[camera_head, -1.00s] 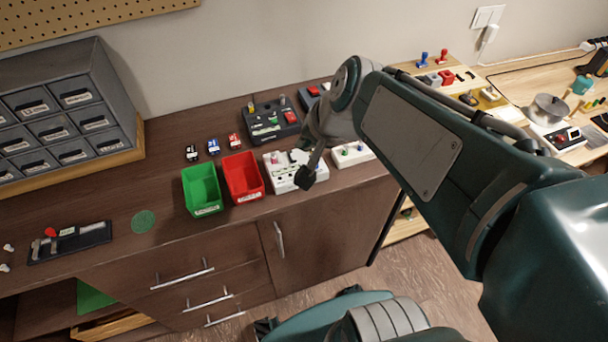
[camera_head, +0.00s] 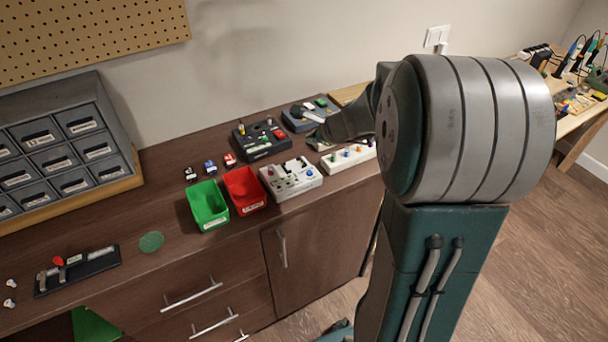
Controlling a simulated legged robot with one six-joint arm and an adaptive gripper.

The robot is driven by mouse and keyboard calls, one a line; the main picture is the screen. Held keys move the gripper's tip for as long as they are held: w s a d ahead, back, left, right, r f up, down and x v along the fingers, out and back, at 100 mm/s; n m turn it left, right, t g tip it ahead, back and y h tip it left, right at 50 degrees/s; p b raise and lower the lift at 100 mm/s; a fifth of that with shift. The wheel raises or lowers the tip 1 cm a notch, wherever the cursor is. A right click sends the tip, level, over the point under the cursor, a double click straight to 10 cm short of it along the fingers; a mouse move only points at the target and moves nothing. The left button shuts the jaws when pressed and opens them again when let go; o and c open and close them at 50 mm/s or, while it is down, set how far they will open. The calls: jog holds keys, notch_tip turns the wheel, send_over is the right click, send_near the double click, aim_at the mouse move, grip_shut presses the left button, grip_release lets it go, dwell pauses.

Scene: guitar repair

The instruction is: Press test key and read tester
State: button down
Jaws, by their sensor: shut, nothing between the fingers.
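A black device (camera_head: 260,138) with a small green part, a red key and a yellow post stands at the back of the brown counter. A blue-grey device (camera_head: 303,116) with a green part and a red key stands to its right. I cannot tell which one is the tester, and no reading is legible. My gripper (camera_head: 317,142) is shut and empty, just right of the black device and in front of the blue-grey one. My arm hides part of the area to the right. I cannot tell whether the fingertips touch anything.
A white box with slots (camera_head: 291,178) and a white strip with coloured knobs (camera_head: 349,156) stand in front. Green (camera_head: 208,206) and red (camera_head: 244,190) bins are to the left. A grey drawer cabinet (camera_head: 64,143) stands far left.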

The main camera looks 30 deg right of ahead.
aim_at(311, 173)
jog(key=f, duration=0.3)
jog(key=shift+a+f, duration=0.4)
jog(key=f, duration=0.2)
jog(key=d+f, duration=0.1)
jog(key=f, duration=0.1)
jog(key=shift+d+f, duration=0.15)
jog(key=shift+f, duration=0.15)
jog(key=shift+a+f, duration=0.2)
jog(key=shift+a, duration=0.2)
jog(key=shift+d, duration=0.25)
jog(key=shift+a, duration=0.15)
jog(key=shift+f, duration=0.15)
jog(key=shift+f, duration=0.2)
